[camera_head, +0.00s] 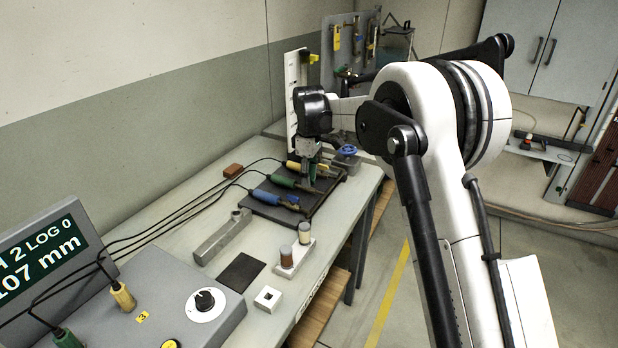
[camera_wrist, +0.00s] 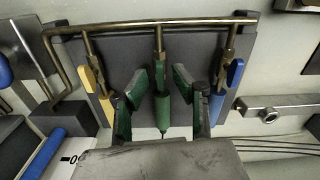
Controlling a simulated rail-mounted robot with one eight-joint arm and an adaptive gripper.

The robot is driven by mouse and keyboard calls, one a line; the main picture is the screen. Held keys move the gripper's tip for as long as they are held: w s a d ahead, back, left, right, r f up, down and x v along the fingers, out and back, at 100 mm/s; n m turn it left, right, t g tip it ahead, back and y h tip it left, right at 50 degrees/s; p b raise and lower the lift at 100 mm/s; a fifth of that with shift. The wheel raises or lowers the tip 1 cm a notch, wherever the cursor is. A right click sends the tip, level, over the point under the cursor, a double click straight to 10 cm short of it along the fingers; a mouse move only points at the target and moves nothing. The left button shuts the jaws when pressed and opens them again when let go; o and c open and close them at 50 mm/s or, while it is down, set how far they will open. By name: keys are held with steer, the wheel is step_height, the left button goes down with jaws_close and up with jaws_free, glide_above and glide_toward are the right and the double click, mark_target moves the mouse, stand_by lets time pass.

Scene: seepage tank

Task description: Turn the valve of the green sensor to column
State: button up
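The green sensor (camera_wrist: 162,112) lies in the middle of a dark board (camera_wrist: 126,52), joined through a brass valve (camera_wrist: 159,72) to a brass pipe (camera_wrist: 190,23). In the head view the green sensor (camera_head: 288,182) lies between the yellow sensor (camera_head: 296,166) and the blue sensor (camera_head: 272,198). My gripper (camera_wrist: 160,84) is open, its two dark green fingers either side of the green sensor and valve, with gaps visible. In the head view my gripper (camera_head: 310,150) points down over the board. I cannot clearly tell the green valve's lever from my fingers.
The yellow lever (camera_wrist: 91,78) and blue lever (camera_wrist: 236,73) stand close outside my fingers. A blue handwheel (camera_head: 348,150) is beyond the board. A grey bar (camera_head: 222,236), small vials (camera_head: 286,256) and a display console (camera_head: 35,262) are nearer on the bench.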

step_height(320, 180, up, 12)
stand_by(0.5)
steer(key=shift+f, duration=0.1)
steer(key=s+d+r+m+t, duration=0.25)
steer(key=s+d+r, duration=0.35)
steer(key=s, duration=0.4)
steer(key=s+d+r+m+t, duration=0.1)
steer(key=s+d+r+m, duration=0.25)
steer(key=s+d, duration=0.5)
steer(key=s+d+f+m+t, duration=0.1)
steer(key=s+d+f+m, duration=0.1)
steer(key=s, duration=0.6)
steer(key=s+d+f+m+t, duration=0.1)
steer(key=s+d+f+m, duration=0.2)
steer(key=s+f, duration=0.2)
steer(key=s+d+f+m+t, duration=0.1)
steer(key=s+d+f+m, duration=0.2)
steer(key=s, duration=0.9)
steer(key=shift+d+f+t, duration=0.35)
steer(key=shift+f, duration=0.15)
